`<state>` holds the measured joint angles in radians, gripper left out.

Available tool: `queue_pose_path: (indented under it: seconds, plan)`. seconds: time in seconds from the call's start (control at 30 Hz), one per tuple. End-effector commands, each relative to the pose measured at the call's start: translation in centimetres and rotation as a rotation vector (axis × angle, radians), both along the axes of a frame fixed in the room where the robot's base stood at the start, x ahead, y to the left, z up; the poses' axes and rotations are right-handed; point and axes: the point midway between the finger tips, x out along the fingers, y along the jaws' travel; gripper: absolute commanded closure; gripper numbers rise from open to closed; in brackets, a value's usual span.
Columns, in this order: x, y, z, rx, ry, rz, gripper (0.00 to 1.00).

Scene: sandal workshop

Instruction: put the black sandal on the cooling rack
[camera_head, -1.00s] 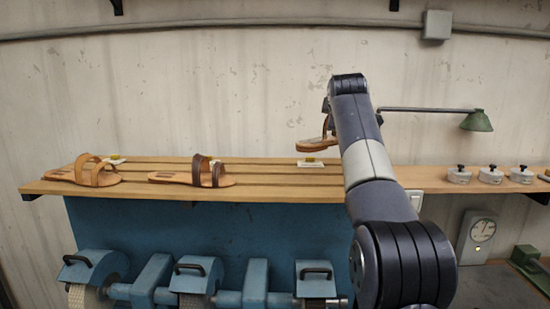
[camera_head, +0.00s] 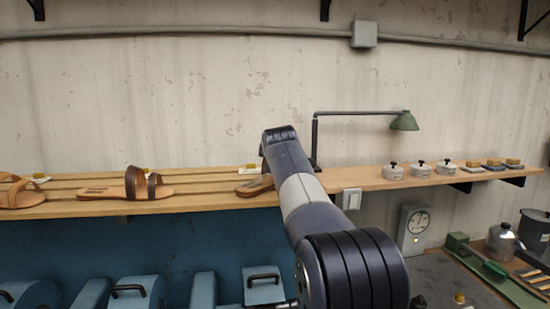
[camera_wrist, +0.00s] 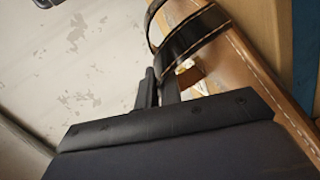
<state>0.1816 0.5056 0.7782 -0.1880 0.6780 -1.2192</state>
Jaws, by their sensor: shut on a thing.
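My gripper (camera_wrist: 158,85) is shut on the black sandal, whose black strap (camera_wrist: 195,38) and tan stitched sole show in the wrist view. In the head view, part of the sandal's tan sole (camera_head: 254,187) shows left of my arm, which hides the rest of it and the gripper. The sole overlaps the right end of the slatted wooden rack (camera_head: 215,180); I cannot tell whether it touches the slats. A dark brown-strapped sandal (camera_head: 98,192) and a tan-strapped sandal (camera_head: 22,200) lie farther left on the rack.
A small card with a yellow piece (camera_head: 250,169) stands behind the held sandal. Right of my arm are a green lamp (camera_head: 404,121), white tins (camera_head: 393,172) and brushes on the shelf. Blue machines (camera_head: 137,292) stand below. Bare slats lie between the sandals.

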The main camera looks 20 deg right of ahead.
Motion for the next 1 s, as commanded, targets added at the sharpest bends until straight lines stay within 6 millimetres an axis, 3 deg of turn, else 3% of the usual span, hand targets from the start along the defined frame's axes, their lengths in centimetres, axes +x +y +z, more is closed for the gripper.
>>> queue_pose_path:
  seconds: [0.3, 0.33, 0.6, 0.87, 1.0]
  plan:
    - [-0.02, 0.01, -0.07, -0.001, -0.003, 0.000, 1.00]
    - [-0.01, 0.00, -0.21, 0.000, -0.001, 0.000, 0.94]
    - [0.00, 0.01, -0.13, 0.000, -0.001, 0.000, 0.72]
    - [0.00, 0.01, 0.10, 0.000, -0.001, 0.001, 0.72]
    - [-0.94, 0.32, 0.47, -0.001, -0.004, 0.001, 0.72]
